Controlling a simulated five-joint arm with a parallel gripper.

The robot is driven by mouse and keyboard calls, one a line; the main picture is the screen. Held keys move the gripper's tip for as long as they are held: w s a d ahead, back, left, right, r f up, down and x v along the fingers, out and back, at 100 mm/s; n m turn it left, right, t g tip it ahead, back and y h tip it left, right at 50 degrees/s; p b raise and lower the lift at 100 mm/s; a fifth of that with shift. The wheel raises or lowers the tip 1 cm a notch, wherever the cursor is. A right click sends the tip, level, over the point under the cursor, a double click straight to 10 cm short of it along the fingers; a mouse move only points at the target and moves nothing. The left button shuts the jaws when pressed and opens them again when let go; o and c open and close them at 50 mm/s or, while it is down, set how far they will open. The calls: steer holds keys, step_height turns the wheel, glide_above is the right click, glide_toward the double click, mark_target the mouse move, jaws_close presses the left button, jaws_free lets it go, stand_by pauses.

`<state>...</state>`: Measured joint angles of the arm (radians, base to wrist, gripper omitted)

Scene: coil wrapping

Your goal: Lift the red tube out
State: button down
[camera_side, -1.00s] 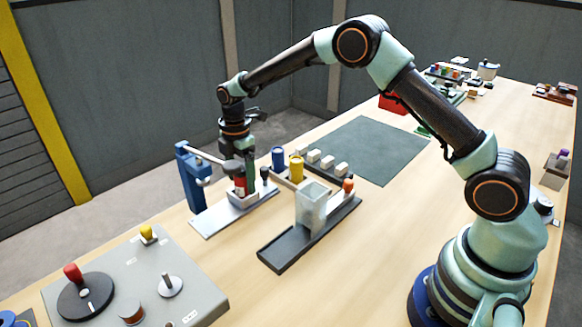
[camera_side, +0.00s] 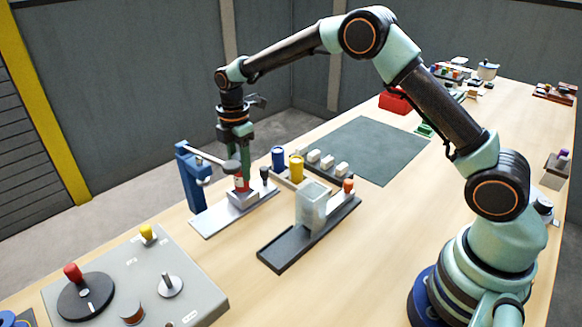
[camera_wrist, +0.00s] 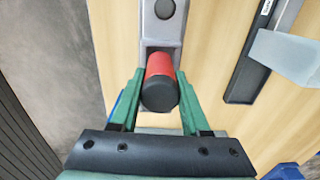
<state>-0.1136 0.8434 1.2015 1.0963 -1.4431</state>
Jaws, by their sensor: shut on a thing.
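The red tube (camera_side: 241,182) with a black cap is upright at the grey holder block (camera_side: 243,198) on the white base plate. In the wrist view the tube (camera_wrist: 159,66) lies between my green fingers, its black end toward the camera. My gripper (camera_side: 240,165) is above the holder, pointing down and shut on the tube. A grey disc on the blue stand's arm partly hides the tube in the side view. I cannot tell whether the tube's lower end is clear of the holder.
The blue stand (camera_side: 192,178) with its arm is close on the left. A small black knob (camera_side: 264,174), blue cylinder (camera_side: 278,158) and yellow cylinder (camera_side: 296,169) stand to the right. A clear block (camera_side: 311,207) on a dark rail is in front. The green mat (camera_side: 372,150) is bare.

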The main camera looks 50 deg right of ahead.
step_height(320, 180, up, 17)
steer(key=shift+d, duration=0.1)
stand_by(0.4)
